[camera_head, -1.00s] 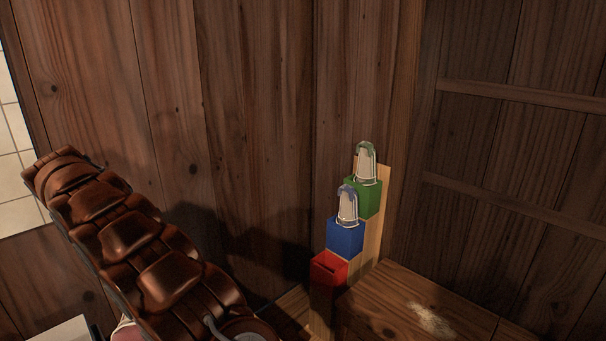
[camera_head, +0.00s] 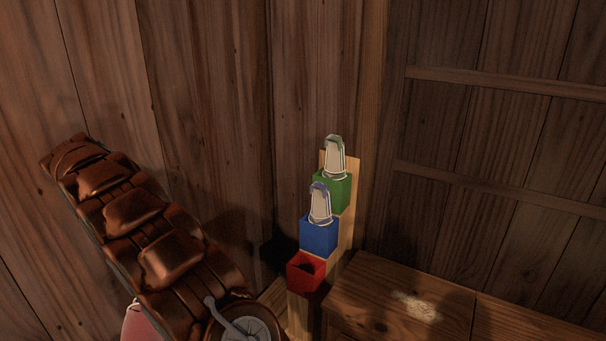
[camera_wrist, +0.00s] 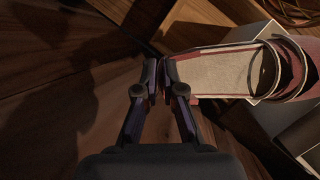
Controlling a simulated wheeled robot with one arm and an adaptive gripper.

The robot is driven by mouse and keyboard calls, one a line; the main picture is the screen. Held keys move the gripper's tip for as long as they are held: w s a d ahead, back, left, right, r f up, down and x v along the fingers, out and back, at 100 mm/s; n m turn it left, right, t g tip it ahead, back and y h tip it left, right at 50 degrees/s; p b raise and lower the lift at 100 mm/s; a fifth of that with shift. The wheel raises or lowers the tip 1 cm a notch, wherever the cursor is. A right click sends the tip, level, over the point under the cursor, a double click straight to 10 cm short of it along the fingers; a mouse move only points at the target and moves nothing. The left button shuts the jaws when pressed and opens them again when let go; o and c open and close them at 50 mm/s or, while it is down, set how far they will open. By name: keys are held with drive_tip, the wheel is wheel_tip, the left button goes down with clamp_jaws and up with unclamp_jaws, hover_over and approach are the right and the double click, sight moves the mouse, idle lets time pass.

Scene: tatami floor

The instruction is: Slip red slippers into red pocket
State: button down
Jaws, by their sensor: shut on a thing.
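The red pocket (camera_head: 306,274) is the lowest of three stepped boxes on a wooden rack in the head view. Its top is open and dark inside, and nothing shows in it. My gripper (camera_wrist: 160,75) is shut on the end of the red slippers (camera_wrist: 225,70) in the wrist view. They have a beige sole and red edges, and extend to the right from my fingertips. In the head view a pinkish-red part of the slippers (camera_head: 139,324) shows below my arm, left of the red pocket and apart from it. My fingers are hidden there.
A blue pocket (camera_head: 318,235) and a green pocket (camera_head: 332,192) above the red one each hold pale slippers. A wooden chest (camera_head: 385,310) stands right of the rack. Plank walls (camera_head: 205,120) close in behind. Pale box-like objects (camera_wrist: 255,35) lie beneath the slippers in the wrist view.

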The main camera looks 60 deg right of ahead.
drive_tip(key=s+d+r+m+g+h+p, duration=0.1)
drive_tip(key=s+d+r+m+h, duration=0.4)
drive_tip(key=d, duration=0.8)
drive_tip(key=s+d+r+m+g+h+p, duration=0.1)
drive_tip(key=s+d+m+g+h, duration=0.15)
drive_tip(key=s+d, duration=0.7)
drive_tip(key=s+d+r+m+h, duration=0.25)
drive_tip(key=d+m+h, duration=0.2)
drive_tip(key=d, duration=1.15)
wheel_tip(320, 180, down, 18)
drive_tip(key=b, duration=0.8)
drive_tip(key=shift+w+d, duration=0.15)
drive_tip(key=shift+w, duration=0.15)
drive_tip(key=shift+f, duration=0.2)
drive_tip(key=c, duration=1.2)
unclamp_jaws()
